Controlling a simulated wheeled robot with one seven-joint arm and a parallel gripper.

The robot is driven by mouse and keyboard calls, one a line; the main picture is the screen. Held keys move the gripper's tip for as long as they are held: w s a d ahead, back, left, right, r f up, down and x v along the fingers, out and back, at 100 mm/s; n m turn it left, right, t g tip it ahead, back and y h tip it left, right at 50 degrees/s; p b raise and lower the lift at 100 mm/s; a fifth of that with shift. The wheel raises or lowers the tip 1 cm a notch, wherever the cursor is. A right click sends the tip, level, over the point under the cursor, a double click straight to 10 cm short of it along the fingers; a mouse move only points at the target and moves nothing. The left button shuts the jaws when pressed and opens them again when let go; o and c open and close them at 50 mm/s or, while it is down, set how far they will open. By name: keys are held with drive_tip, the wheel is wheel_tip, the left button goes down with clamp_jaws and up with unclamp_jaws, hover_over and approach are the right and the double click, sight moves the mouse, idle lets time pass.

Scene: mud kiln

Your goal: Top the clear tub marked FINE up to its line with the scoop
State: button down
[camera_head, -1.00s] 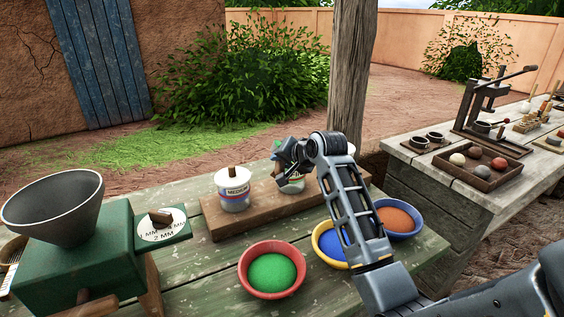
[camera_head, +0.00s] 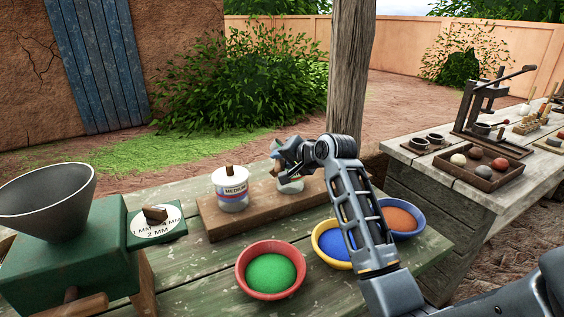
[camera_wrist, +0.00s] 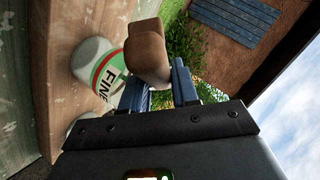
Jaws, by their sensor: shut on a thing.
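The tub marked FINE (camera_wrist: 92,68) shows in the wrist view, pale with a green and red striped label. In the head view the part of a tub (camera_head: 290,186) below my gripper is mostly hidden by the arm. My gripper (camera_wrist: 160,85) is shut on a brown wooden piece (camera_wrist: 148,52), close above the FINE tub. I cannot tell whether this piece is a lid knob or the scoop's handle. The scoop's bowl and the tub's fill line are not visible.
A MEDIUM tub (camera_head: 231,190) with a wooden top piece stands on the plank (camera_head: 262,206). In front are a red bowl of green powder (camera_head: 270,292), a yellow-rimmed blue-powder bowl (camera_head: 329,255) and a blue bowl of orange powder (camera_head: 415,230). A green grinder (camera_head: 80,250) stands left.

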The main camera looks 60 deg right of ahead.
drive_tip(key=shift+s+d+f+m+t+b, duration=0.15)
drive_tip(key=shift+m+t+b, duration=0.25)
drive_tip(key=shift+t+b, duration=0.55)
